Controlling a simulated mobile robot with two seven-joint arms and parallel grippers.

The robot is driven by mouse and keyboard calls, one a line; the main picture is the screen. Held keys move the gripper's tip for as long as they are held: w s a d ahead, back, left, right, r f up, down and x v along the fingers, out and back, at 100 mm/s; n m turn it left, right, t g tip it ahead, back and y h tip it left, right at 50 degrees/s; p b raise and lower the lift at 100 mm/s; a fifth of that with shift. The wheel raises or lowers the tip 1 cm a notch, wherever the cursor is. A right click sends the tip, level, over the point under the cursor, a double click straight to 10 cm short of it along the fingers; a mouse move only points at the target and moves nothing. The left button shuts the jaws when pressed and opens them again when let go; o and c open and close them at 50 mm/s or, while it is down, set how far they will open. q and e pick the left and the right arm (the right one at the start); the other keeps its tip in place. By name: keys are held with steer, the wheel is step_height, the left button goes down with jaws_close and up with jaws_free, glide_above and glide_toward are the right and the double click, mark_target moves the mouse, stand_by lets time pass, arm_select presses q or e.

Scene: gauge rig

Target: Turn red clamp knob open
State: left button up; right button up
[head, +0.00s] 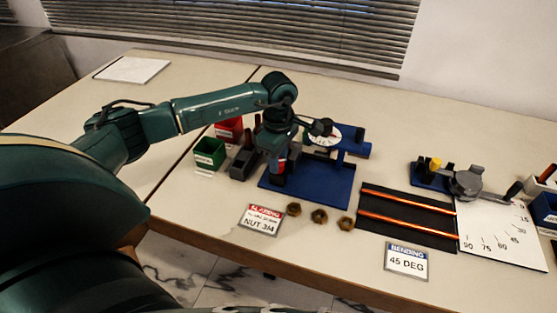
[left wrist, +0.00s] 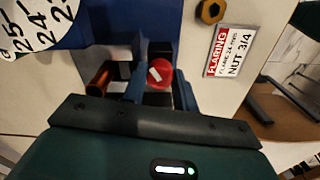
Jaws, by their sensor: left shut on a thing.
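The red clamp knob (left wrist: 160,74), with a white mark on its top, sits on the blue rig (left wrist: 105,20) in the left wrist view. My left gripper (left wrist: 160,88) reaches down over it, one finger on each side, and is shut on it. In the head view a bit of the red knob (head: 281,164) shows at my left gripper (head: 278,172), at the left part of the blue rig (head: 325,188). The clamp under the knob is mostly hidden by the gripper. My right gripper is not in view.
Green (head: 209,152) and red bins (head: 229,130) stand left. Brass nuts (head: 319,216) and a flaring sign (head: 262,219) lie in front. A black mat (head: 400,231) holds copper rods at right.

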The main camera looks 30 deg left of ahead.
arm_select(q)
steer(key=n, duration=0.5)
steer(key=shift+n+b, duration=0.3)
steer(key=shift+b, duration=0.05)
steer(key=n, duration=0.5)
steer(key=shift+n, duration=0.3)
steer(key=shift+r, duration=0.1)
steer(key=o, duration=0.7)
step_height(320, 180, up, 13)
steer(key=shift+b, duration=0.3)
stand_by(0.3)
